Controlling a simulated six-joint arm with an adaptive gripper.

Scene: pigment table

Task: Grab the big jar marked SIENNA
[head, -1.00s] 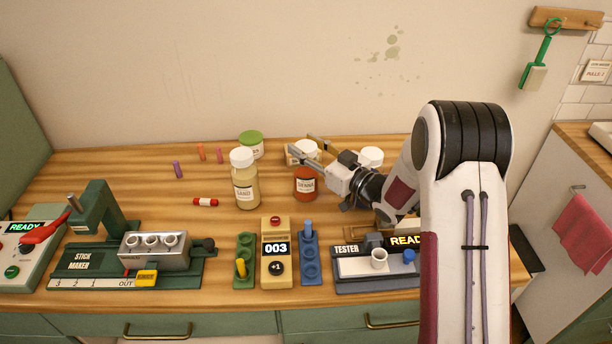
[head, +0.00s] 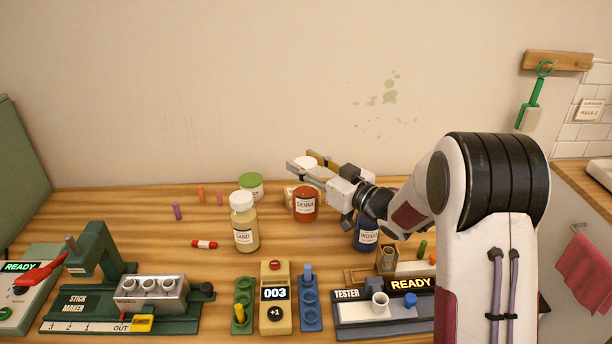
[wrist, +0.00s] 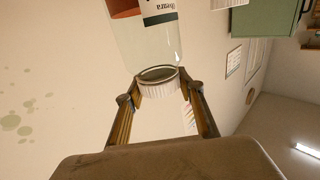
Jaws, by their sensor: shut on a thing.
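The SIENNA jar (head: 305,205) is a glass jar of orange-red pigment with a white lid and a white label. In the head view it is upright, slightly above the wooden table. My gripper (head: 303,163) comes from the right and is shut on its lid, one finger on each side. In the wrist view the jar (wrist: 146,40) hangs from my gripper (wrist: 160,94), with the ribbed lid between the fingers. The label shows only in part there.
The SAND jar (head: 245,225) stands to the left, with a green-lidded jar (head: 250,186) behind it. The INDIGO jar (head: 367,238) is under my wrist at the right. The stick maker (head: 120,295), counter (head: 275,297) and tester (head: 380,310) line the front.

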